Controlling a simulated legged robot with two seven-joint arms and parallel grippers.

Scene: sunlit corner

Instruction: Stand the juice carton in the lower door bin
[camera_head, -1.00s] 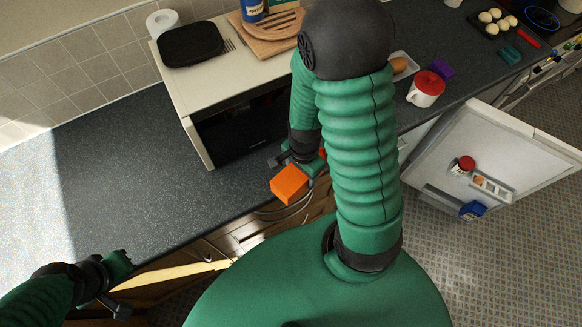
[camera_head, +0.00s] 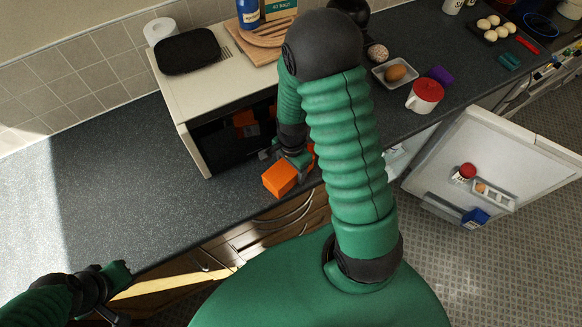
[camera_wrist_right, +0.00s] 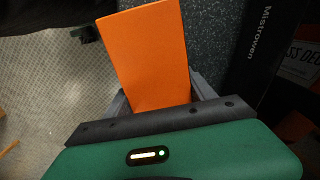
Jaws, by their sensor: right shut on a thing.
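The orange carton (camera_head: 281,178) is held by my right gripper (camera_head: 296,163) above the front edge of the counter, before the dark oven-like appliance. In the right wrist view the carton (camera_wrist_right: 152,55) stands out between the two fingers of the gripper (camera_wrist_right: 160,100), which is shut on it. The open white fridge door (camera_head: 478,150) is at the right. Its lower bin (camera_head: 440,205) holds a blue box (camera_head: 475,217); the bin above holds a red-lidded jar and an egg. My left gripper (camera_head: 112,282) is at the lower left, away from everything; its fingers are unclear.
The appliance (camera_head: 185,110) carries a black tray and wooden boards. The left counter is clear.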

